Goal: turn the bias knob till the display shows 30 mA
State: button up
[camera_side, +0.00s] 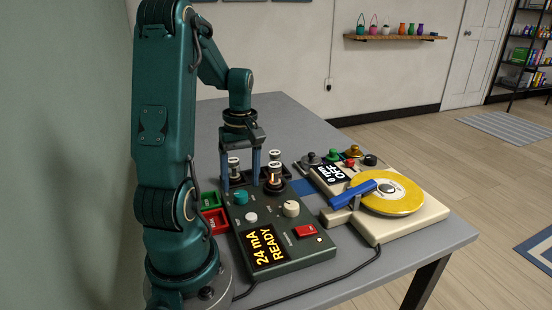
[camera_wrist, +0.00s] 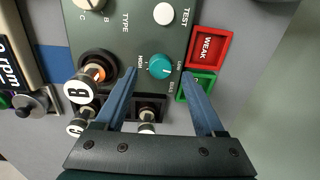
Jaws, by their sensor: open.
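The teal bias knob (camera_wrist: 160,66) sits on the dark green tester between LOW and HIGH marks, and its pale pointer line is too small to read surely. My gripper (camera_side: 240,186) points down over the tester's back part. In the wrist view my open gripper (camera_wrist: 159,75) has a finger on either side of the knob, with visible gaps and nothing held. I cannot tell how high the tips are above the panel. The tester's display (camera_side: 265,247) reads "24 mA READY".
A tube marked B (camera_wrist: 78,91) stands in the tester's socket, close to one finger. More tubes stand in a dark rack behind. A green bin (camera_side: 210,199) and a red WEAK bin (camera_side: 214,221) lie beside the tester. A cream turntable unit (camera_side: 410,225) stands at right.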

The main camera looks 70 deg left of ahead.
aim_at(241, 197)
jog(key=shift+f, duration=1.45)
grip_shut()
jog(key=shift+m, duration=0.4)
jog(key=m, duration=0.4)
jog(key=shift+m, duration=0.4)
jog(key=m, duration=0.6)
jog(key=shift+s+y, duration=0.1)
jog(key=shift+y, duration=0.2)
